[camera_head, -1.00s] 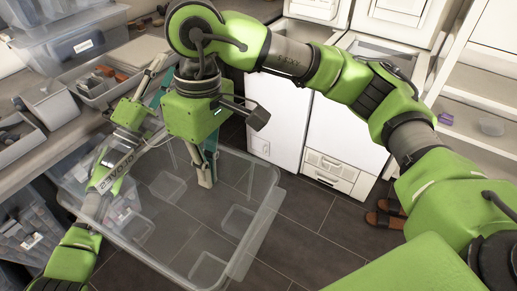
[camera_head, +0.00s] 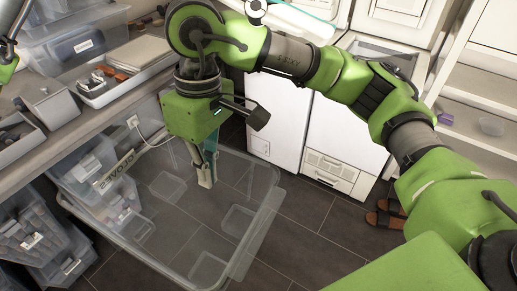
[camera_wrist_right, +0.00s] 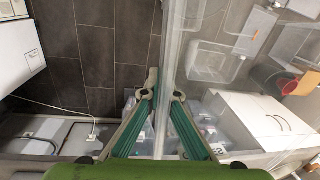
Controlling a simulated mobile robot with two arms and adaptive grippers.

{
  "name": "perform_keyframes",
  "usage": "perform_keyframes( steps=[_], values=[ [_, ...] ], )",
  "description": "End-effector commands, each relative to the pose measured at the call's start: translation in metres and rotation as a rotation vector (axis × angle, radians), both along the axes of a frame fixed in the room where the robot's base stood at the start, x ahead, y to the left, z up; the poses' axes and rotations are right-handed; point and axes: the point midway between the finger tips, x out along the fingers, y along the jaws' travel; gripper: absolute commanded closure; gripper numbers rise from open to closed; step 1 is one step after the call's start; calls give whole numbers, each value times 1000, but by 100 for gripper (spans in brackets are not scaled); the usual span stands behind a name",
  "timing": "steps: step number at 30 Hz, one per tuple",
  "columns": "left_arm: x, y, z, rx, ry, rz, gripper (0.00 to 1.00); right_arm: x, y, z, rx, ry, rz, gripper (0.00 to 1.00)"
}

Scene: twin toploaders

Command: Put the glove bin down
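The glove bin (camera_head: 262,222) is a large clear plastic bin in the middle of the head view, with mirrored lettering on its left side. The dark floor shows through it. I cannot tell whether its base touches the floor. My right gripper (camera_head: 206,176) points down at the bin's far side. In the right wrist view, the right fingertips (camera_wrist_right: 164,92) close on the clear bin wall (camera_wrist_right: 174,60) between them. A green part of my left arm shows at the left edge. A pale, teal-edged part at the top may be a left finger; its opening is hidden.
A counter at left holds grey trays (camera_head: 120,82) and a lidded clear box (camera_head: 85,45). Clear storage boxes (camera_head: 35,235) stand below it, close to the bin. White cabinets (camera_head: 275,115) stand behind. Brown sandals (camera_head: 385,215) lie at right. Floor between bin and sandals is clear.

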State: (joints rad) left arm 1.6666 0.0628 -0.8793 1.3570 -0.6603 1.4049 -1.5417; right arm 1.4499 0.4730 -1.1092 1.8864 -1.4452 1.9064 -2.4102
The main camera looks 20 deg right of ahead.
Motion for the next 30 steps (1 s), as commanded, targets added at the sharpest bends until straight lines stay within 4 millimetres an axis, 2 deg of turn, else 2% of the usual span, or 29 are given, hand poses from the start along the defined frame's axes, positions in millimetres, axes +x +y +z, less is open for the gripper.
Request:
perform_keyframes(
  steps=[1,4,7,12,18,23,30],
  values=[
    [-24,1,-14,36,-158,-72,63,0,0,0,1,0,0,100],
    [-54,11,-47,112,-459,-227,63,0,0,0,1,0,0,100],
    [-67,27,-76,199,-720,-386,63,0,0,0,1,-1,0,100],
    [-67,56,-104,344,-1033,-615,63,0,0,0,1,-1,0,100],
    [-60,74,-113,441,-1185,-753,63,0,0,0,1,-1,0,100],
    [-59,77,-124,455,-1204,-774,63,0,0,0,1,0,0,100],
    [-59,78,-166,453,-1200,-772,63,0,0,0,1,0,0,100]
  ],
)
